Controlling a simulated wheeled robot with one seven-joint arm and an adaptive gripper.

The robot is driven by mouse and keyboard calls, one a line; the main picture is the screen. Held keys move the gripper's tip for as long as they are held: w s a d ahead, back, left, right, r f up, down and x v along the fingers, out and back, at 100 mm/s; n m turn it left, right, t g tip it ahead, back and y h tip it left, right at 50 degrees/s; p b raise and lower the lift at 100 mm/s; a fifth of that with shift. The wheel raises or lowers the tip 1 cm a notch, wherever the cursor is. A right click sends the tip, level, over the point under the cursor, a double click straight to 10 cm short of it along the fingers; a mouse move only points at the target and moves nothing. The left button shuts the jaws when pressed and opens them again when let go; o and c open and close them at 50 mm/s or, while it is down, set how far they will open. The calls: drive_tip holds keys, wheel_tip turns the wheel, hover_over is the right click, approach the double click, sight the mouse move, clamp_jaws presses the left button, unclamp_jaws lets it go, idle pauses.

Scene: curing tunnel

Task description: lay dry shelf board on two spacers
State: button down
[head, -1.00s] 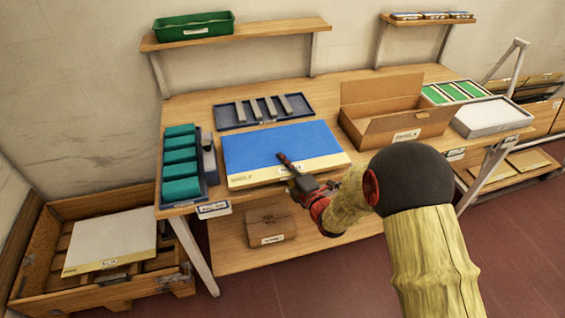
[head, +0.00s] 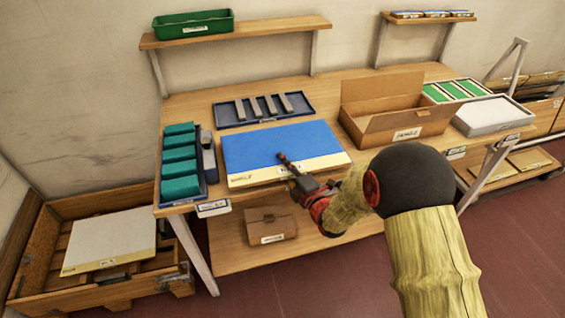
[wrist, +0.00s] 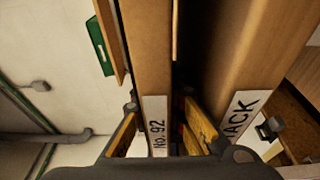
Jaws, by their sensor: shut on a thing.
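A shelf board with a blue top (head: 275,148) and a cream front edge lies flat near the bench's front left. My gripper (head: 292,167) is at the middle of that front edge, one finger showing over the top. In the wrist view, my gripper (wrist: 163,135) has its jaws on both sides of the board's edge (wrist: 150,60), which bears a "No. 92" label. Several grey spacer bars (head: 256,106) lie in a dark blue tray (head: 230,122) behind the board. Whether anything lies under the board is hidden.
Teal blocks (head: 180,165) stand left of the board. An open cardboard box (head: 405,125) and a pale grey tray (head: 495,117) stand to the right. A wooden crate (head: 105,297) at lower left holds a pale board (head: 112,237). A wall shelf (head: 245,32) overhangs the bench.

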drive_tip(key=c, duration=1.8)
unclamp_jaws()
drive_tip(key=shift+o, duration=0.3)
drive_tip(key=shift+s+f, duration=0.1)
drive_tip(key=shift+f, duration=0.05)
drive_tip(key=shift+s+f, duration=0.1)
drive_tip(key=shift+f, duration=0.2)
drive_tip(key=shift+s+d+f, duration=0.1)
drive_tip(key=shift+f, duration=0.05)
drive_tip(key=shift+s, duration=0.1)
drive_tip(key=r+v, duration=0.1)
drive_tip(key=v, duration=1)
drive_tip(key=shift+d+r, duration=0.15)
drive_tip(key=shift+d, duration=0.05)
